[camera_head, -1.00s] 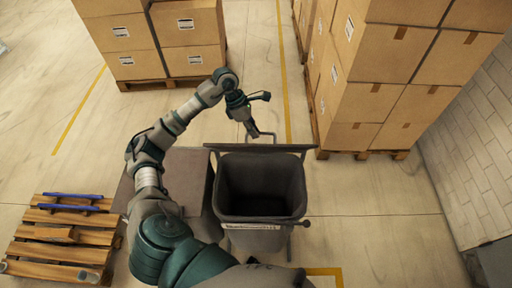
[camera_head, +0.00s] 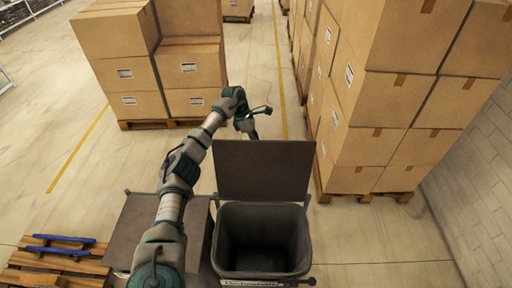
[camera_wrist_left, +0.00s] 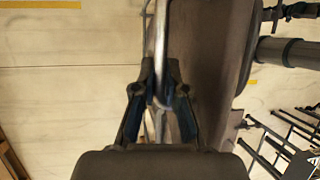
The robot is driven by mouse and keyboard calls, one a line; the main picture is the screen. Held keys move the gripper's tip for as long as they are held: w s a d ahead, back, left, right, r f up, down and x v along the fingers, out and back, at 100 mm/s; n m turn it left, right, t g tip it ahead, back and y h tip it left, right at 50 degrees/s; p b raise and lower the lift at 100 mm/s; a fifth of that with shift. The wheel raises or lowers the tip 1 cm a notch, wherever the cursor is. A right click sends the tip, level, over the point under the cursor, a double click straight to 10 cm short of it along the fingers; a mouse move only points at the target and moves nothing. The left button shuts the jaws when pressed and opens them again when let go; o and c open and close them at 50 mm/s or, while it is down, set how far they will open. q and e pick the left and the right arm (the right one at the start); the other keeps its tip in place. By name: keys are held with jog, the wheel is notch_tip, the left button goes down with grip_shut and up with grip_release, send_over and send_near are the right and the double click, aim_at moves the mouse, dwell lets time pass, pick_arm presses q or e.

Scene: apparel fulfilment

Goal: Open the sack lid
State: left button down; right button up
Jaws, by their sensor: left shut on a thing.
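A dark grey sack container (camera_head: 262,240) stands below the head, its mouth open and its inside visible and seemingly empty. Its flat dark lid (camera_head: 262,170) is raised at the far rim and tilted back, its inner face toward me. My left gripper (camera_head: 252,132) is behind the lid's far edge, partly hidden by it. In the left wrist view my left gripper (camera_wrist_left: 160,88) is shut on a metal bar handle (camera_wrist_left: 161,40). The lid (camera_wrist_left: 205,60) shows just right of the handle there. My right gripper is not in view.
A second dark container with a closed flat top (camera_head: 150,225) stands left of the open one, under my left arm. A wooden pallet (camera_head: 55,262) lies at lower left. Stacked cartons (camera_head: 375,100) stand on pallets at right, and more cartons (camera_head: 160,70) behind left.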

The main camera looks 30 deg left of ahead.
pick_arm(q)
jog(key=shift+w+a+f, duration=0.15)
jog(key=shift+f, duration=0.35)
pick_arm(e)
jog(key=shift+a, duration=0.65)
pick_arm(q)
jog(key=c, duration=1.2)
grip_release()
jog(key=shift+w, duration=0.15)
jog(key=v, duration=1.2)
jog(key=shift+w, duration=0.2)
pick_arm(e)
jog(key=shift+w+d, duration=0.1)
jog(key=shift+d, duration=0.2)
pick_arm(q)
jog(key=shift+s, duration=0.1)
